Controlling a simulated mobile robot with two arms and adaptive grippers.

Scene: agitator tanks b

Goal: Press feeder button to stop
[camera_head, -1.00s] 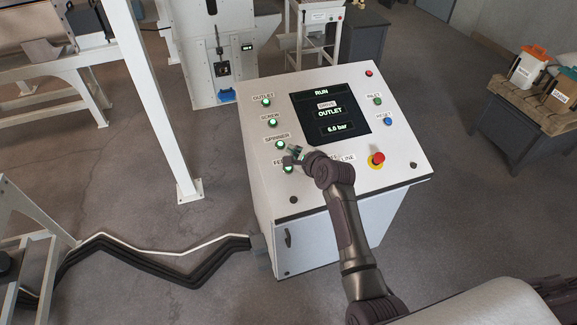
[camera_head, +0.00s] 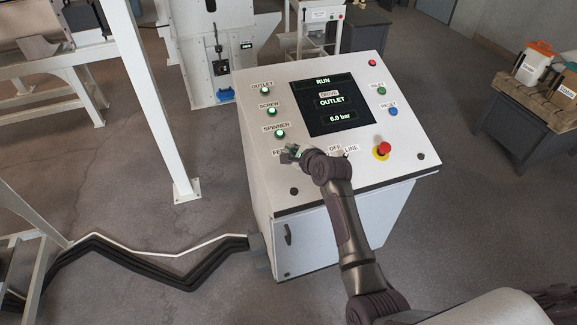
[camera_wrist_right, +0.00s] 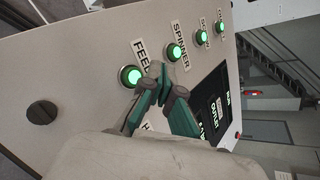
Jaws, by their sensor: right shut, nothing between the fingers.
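The feeder button glows green in the right wrist view (camera_wrist_right: 130,76), beside its partly covered FEED label (camera_wrist_right: 142,52). In the head view my right gripper (camera_head: 290,152) covers most or all of that button at the panel's lower left. My right gripper also shows in the wrist view (camera_wrist_right: 161,74), shut and empty, with its fingertips close beside the button. I cannot tell whether they touch it. The white control panel (camera_head: 250,118) has a screen (camera_head: 331,106) reading RUN, DRIVE OUTLET and 6.0 bar. My left gripper is not in view.
Lit green spinner (camera_head: 280,133), screw (camera_head: 271,111) and outlet (camera_head: 265,91) buttons run up the panel's left side. A red emergency stop (camera_head: 384,148) sits at the lower right, below the blue reset button (camera_head: 393,111). A white post (camera_head: 158,110) stands left of the cabinet.

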